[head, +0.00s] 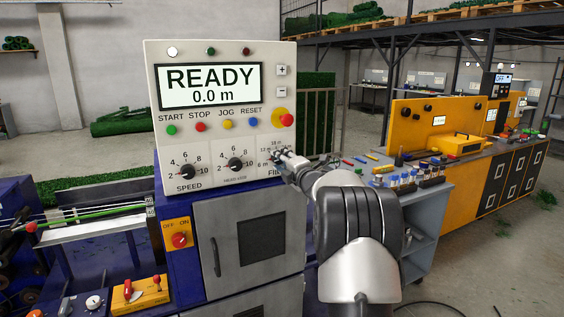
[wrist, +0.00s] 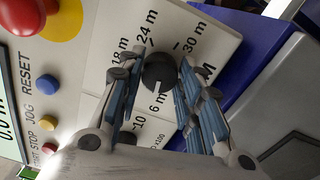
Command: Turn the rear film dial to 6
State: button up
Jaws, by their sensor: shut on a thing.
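The film dial (wrist: 158,69) is a round dark knob on the cream control panel in the wrist view. Its white pointer line points toward the "6 m" label (wrist: 158,104). The labels 18 m, 24 m and 30 m also show around it. My gripper (wrist: 152,78) is shut on the dial, with one finger on each side. In the head view, my gripper (head: 284,156) reaches the right side of the panel (head: 222,120) and hides the dial and part of its scale. The panel display reads READY and 0.0 m.
The speed dial (head: 187,172) and a second dial (head: 235,164) sit left of my gripper. Above are the coloured buttons and a red emergency knob (head: 287,120) on yellow, close to my gripper. A blue-grey cart (head: 425,210) with small bottles stands at right.

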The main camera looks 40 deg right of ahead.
jog(key=o, duration=1.1)
jog(key=shift+c, duration=0.2)
jog(key=v, duration=1.2)
